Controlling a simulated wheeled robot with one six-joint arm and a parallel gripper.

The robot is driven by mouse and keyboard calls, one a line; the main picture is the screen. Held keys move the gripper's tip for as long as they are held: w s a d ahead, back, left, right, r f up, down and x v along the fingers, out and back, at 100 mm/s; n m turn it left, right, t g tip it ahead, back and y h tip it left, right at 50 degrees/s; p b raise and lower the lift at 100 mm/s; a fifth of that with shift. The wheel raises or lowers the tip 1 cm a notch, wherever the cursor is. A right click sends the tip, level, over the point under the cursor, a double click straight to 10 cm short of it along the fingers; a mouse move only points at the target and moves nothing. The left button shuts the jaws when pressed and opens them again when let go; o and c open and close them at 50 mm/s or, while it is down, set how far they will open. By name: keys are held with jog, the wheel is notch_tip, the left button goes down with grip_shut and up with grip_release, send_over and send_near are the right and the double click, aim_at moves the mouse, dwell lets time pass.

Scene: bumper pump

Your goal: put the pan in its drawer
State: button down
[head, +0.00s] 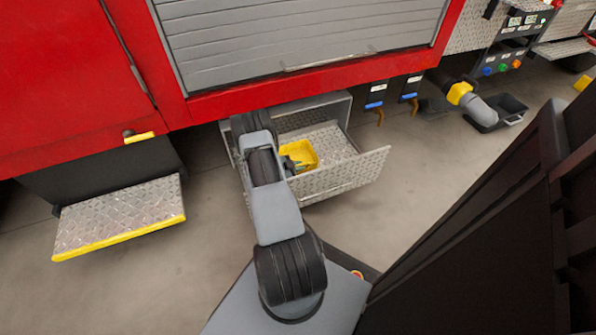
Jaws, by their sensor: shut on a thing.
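The drawer (345,177), of tread plate, is pulled out from under the red truck body. A yellow pan (303,152) is at the left part of the drawer, inside its outline; I cannot tell whether it rests on the drawer floor or is held just above it. My gripper (289,163) is at the pan's left side, shut on the pan. My arm hides the drawer's left side and part of the pan's near left edge. The right part of the drawer floor is bare.
A tread-plate step (120,215) with a yellow edge juts out at the left. A black tray (497,112) lies on the floor at the right below a grey outlet with a yellow collar (459,92). Open floor (420,190) lies right of the drawer.

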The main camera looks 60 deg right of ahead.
jog(key=shift+f, duration=0.8)
jog(key=shift+f+b, duration=0.2)
jog(key=shift+b, duration=0.15)
jog(key=c, duration=1.2)
grip_release()
jog(key=shift+r, duration=0.1)
